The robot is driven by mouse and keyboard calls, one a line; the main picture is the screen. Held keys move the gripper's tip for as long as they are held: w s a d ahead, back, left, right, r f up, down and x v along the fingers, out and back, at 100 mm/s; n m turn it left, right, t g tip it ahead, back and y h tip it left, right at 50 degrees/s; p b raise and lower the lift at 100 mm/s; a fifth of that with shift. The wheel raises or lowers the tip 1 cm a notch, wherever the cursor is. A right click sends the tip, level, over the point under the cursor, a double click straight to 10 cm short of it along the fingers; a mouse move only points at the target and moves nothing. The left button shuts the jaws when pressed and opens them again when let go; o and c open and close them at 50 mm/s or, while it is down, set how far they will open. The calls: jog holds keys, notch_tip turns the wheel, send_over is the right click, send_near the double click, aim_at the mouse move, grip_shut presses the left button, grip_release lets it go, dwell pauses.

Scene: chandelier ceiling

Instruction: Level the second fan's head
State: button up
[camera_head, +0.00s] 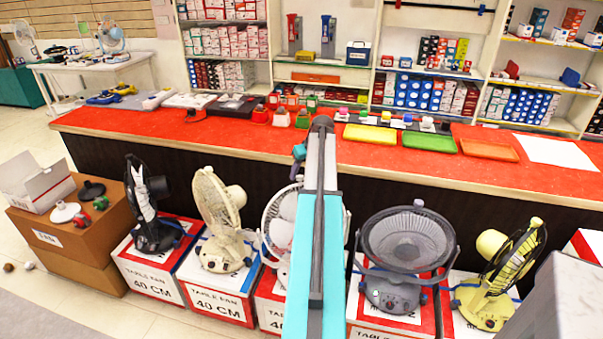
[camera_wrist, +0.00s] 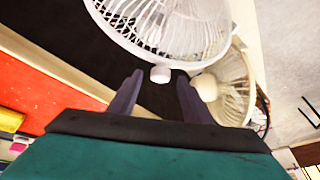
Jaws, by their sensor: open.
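Several table fans stand in a row on boxes. The cream fan (camera_head: 216,204), second from the left, has its cage leaning in the head view. It also shows in the wrist view (camera_wrist: 226,82), right of the white fan (camera_wrist: 165,25). In the head view my arm hides much of the white fan (camera_head: 277,215). The dark grey fan (camera_head: 409,240), second from the right, faces upward. My gripper (camera_wrist: 159,77) is open. The white fan's round knob (camera_wrist: 160,74) appears between its fingertips; contact cannot be told. The cream fan's knob (camera_wrist: 205,88) lies right of the fingers.
A black fan (camera_head: 150,207) stands at the left end and a yellow fan (camera_head: 500,275) at the right. The red counter (camera_head: 390,160) runs close behind the fans. Brown boxes (camera_head: 75,235) stand at the left.

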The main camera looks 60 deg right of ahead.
jog(key=shift+w+f, duration=0.2)
jog(key=shift+f, duration=0.25)
grip_shut()
